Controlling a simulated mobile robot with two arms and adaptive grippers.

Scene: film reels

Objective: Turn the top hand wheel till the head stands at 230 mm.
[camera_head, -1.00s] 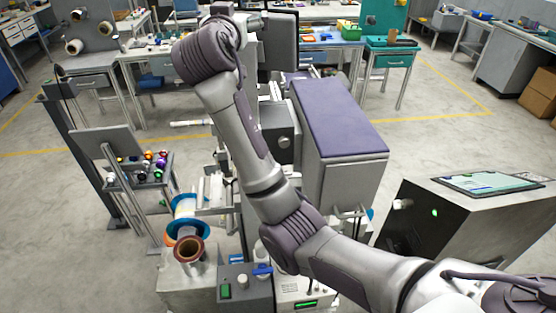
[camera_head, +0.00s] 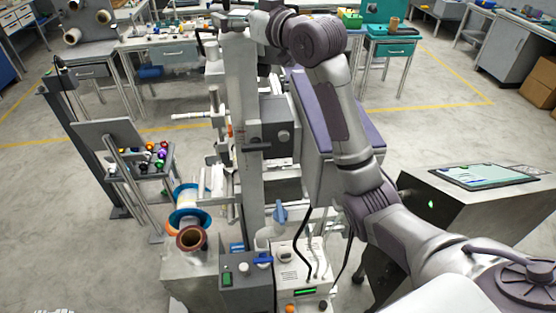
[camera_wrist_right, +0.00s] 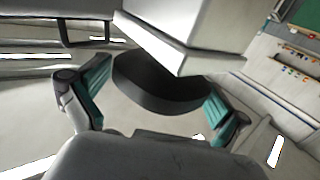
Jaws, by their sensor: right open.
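The tall grey column (camera_head: 241,90) of the machine stands in the middle of the head view. A dark round hand wheel (camera_wrist_right: 160,88) fills the centre of the right wrist view, beside a light grey block (camera_wrist_right: 190,35). My right gripper (camera_head: 262,28) is near the column's top in the head view. Its teal fingers are spread on either side of the wheel in the wrist view, with gaps showing; I cannot tell whether either touches. A dark grey head unit (camera_head: 274,118) with a round knob sits beside the column. No height reading is legible. My left gripper is not seen.
A large purple-topped cabinet (camera_head: 352,125) stands close behind my right arm. A screen console (camera_head: 480,178) is at the right. Spools (camera_head: 188,220) and a control box (camera_head: 245,285) stand low in front. A tilted panel stand (camera_head: 108,135) is at the left.

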